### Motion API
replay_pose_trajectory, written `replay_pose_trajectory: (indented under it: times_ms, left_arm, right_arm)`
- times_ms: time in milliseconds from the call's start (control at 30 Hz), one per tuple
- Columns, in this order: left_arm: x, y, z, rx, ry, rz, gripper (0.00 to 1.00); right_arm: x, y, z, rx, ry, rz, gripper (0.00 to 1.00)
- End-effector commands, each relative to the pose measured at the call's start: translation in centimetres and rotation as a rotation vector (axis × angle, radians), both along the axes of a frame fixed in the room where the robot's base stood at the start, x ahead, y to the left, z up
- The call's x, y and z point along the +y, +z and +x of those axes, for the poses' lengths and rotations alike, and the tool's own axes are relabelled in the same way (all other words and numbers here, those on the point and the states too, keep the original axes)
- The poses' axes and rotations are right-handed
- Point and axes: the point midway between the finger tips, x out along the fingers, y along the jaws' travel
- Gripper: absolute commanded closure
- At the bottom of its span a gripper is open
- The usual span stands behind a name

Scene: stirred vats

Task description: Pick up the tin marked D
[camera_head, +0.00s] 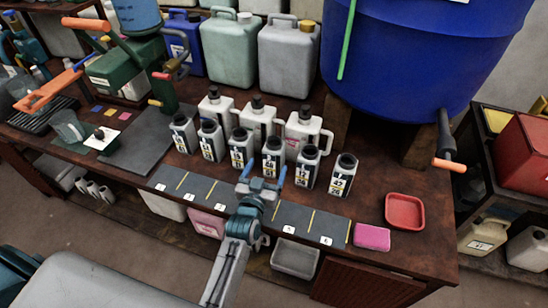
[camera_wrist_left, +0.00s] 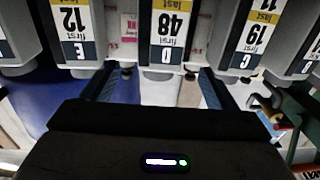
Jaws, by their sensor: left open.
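The tin marked D (camera_head: 272,157) is a grey tin with a black, white and yellow label, upright in a row of similar tins on the brown bench. In the left wrist view the tin marked D (camera_wrist_left: 168,30) is central and upside down, its label showing 48. My left gripper (camera_head: 264,173) is open and empty in front of this tin, one finger towards each side. In the wrist view the left gripper's fingers (camera_wrist_left: 157,85) point at the tin, apart from its sides. My right gripper is not in view.
Tins E (camera_wrist_left: 75,25) and C (camera_wrist_left: 245,30) stand close on either side. White jugs (camera_head: 258,118) stand behind the row. A dark numbered strip (camera_head: 215,190) lies in front.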

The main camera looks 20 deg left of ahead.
Motion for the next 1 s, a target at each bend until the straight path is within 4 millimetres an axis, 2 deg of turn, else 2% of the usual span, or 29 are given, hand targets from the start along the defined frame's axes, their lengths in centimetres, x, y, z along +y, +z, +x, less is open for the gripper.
replay_pose_trajectory:
  times_ms: [133, 367, 700, 1000]
  left_arm:
    - [0.0, -0.1, 2.1, -0.003, -0.001, 0.001, 0.20]
    - [0.1, -0.1, 3.7, 0.000, -0.001, 0.000, 0.20]
    - [0.2, 0.0, 8.2, 0.000, -0.001, 0.000, 0.20]
    - [0.2, 0.0, 8.6, 0.001, 0.000, -0.001, 0.22]
  right_arm:
    - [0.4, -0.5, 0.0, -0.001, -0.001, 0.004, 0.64]
    - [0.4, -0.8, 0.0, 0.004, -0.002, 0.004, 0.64]
    - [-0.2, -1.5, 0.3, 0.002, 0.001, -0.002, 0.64]
    - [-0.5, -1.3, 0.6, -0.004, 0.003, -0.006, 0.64]
